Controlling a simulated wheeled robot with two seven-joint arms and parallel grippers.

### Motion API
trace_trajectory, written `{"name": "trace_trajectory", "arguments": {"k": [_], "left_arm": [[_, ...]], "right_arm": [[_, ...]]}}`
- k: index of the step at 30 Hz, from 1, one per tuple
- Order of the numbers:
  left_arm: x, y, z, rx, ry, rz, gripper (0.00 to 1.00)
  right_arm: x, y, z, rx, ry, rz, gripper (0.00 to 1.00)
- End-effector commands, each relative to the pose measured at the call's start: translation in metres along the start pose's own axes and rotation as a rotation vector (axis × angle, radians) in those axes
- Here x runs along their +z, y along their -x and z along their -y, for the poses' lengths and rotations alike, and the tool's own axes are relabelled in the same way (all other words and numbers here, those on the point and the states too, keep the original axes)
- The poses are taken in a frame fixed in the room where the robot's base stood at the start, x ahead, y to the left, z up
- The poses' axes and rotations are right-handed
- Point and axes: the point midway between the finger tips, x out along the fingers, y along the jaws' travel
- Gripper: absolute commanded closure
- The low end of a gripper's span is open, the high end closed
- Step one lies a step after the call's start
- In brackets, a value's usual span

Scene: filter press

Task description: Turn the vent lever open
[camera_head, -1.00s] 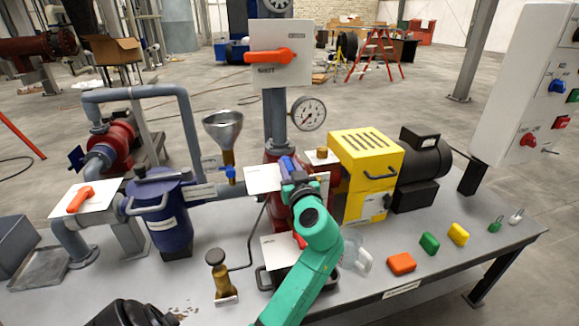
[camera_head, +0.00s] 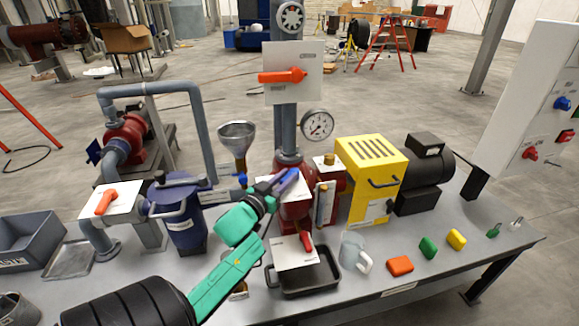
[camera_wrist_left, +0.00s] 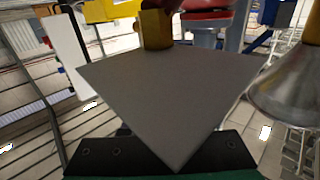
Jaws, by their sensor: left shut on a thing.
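The vent lever (camera_head: 289,180) has a blue handle that slants up to the right. It sits over a small white plate (camera_head: 297,191) on the red pump body. My left gripper (camera_head: 272,187) reaches in from the lower left and is shut on the lever. Its jaws hide part of the handle and the pivot. In the left wrist view, a grey plate (camera_wrist_left: 175,90) fills the middle and hides the lever and the fingertips. My right gripper is not in view.
A funnel (camera_head: 237,136) stands close left of my gripper and also shows in the left wrist view (camera_wrist_left: 292,95). A pressure gauge (camera_head: 317,124) and yellow motor guard (camera_head: 370,170) are to the right. A jug (camera_head: 353,250) and black tray (camera_head: 322,285) stand in front.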

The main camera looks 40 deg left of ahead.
Motion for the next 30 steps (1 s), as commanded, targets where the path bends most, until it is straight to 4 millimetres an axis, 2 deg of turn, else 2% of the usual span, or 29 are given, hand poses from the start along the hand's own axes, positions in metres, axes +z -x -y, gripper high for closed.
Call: {"name": "trace_trajectory", "arguments": {"k": [1, 3, 10, 14, 24, 30], "left_arm": [[-0.006, 0.0, 0.004, 0.043, -0.011, 0.005, 1.0], [-0.005, -0.001, 0.006, 0.11, -0.01, 0.005, 1.0], [0.002, -0.003, 0.015, 0.326, -0.008, 0.005, 1.0], [0.005, -0.005, 0.019, 0.443, -0.006, 0.004, 1.0], [0.007, -0.01, 0.025, 0.674, -0.003, 0.0, 1.0], [0.005, -0.011, 0.027, 0.742, -0.001, 0.001, 1.0]], "right_arm": [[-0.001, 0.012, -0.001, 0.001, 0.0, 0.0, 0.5], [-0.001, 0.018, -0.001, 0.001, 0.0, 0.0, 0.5], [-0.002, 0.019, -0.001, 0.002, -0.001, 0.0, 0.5], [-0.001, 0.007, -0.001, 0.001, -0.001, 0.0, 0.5], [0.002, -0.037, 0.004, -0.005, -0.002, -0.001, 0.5], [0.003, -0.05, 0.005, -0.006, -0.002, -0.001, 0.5]]}}
